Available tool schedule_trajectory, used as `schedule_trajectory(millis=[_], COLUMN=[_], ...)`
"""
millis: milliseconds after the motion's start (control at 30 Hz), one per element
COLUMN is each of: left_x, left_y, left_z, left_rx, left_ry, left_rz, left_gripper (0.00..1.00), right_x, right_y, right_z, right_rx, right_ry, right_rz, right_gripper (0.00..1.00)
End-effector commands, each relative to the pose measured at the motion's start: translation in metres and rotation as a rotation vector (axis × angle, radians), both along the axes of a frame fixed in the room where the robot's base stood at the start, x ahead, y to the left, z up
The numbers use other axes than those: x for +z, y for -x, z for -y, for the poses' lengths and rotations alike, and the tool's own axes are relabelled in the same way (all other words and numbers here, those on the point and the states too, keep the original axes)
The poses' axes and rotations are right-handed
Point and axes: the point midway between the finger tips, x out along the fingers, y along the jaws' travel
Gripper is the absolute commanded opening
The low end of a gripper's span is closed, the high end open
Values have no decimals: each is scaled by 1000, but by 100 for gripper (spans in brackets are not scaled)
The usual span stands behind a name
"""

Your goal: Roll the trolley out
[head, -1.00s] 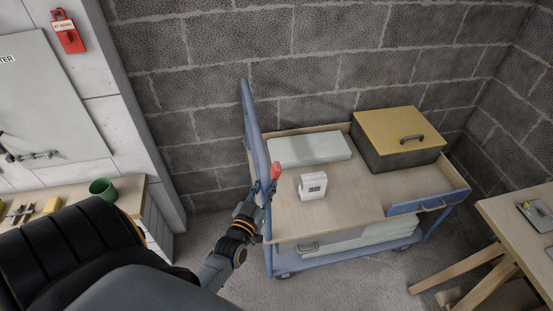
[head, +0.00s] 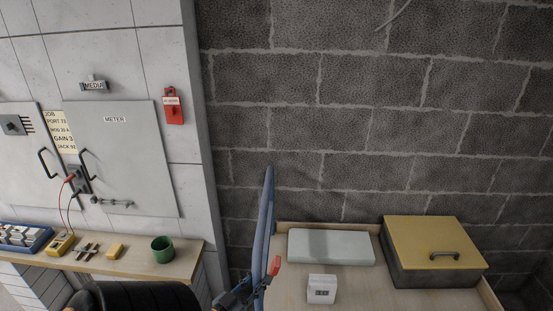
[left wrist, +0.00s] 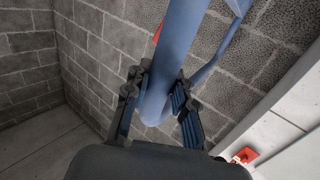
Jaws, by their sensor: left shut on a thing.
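The trolley has a blue tubular handle frame (head: 265,215) at its left end and a pale wooden top (head: 287,293). Its lower part is cut off by the bottom of the head view. My left gripper (head: 245,294) is at the handle frame, low in the head view. In the left wrist view my left gripper (left wrist: 158,92) is shut around the blue tube (left wrist: 172,55), with a finger on each side. A red piece (head: 275,266) shows beside the handle. My right gripper is not in view.
A grey-white case (head: 331,247), a small white device (head: 321,289) and a yellow-lidded box (head: 430,243) stand on the trolley top. A block wall (head: 380,140) is behind. At left, a wooden bench (head: 132,263) holds a green cup (head: 162,250) and tools.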

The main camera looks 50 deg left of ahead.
Motion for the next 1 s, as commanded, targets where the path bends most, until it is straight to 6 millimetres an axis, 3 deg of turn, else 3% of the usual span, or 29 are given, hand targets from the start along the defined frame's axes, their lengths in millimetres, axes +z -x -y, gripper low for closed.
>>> schedule_trajectory(millis=[200,400,967,1000], left_x=[-2,-2,-2,-2], left_y=[24,36,41,41], left_z=[-19,-29,-33,-33], left_rx=[-1,-2,-1,-1], left_ry=[-1,0,3,3], left_rz=[-7,-4,-4,-4], left_gripper=[0,0,0,30], right_x=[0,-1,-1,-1], right_y=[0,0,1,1], right_z=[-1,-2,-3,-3], right_rx=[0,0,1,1], right_ry=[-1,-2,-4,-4], right_rz=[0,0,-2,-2], right_gripper=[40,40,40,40])
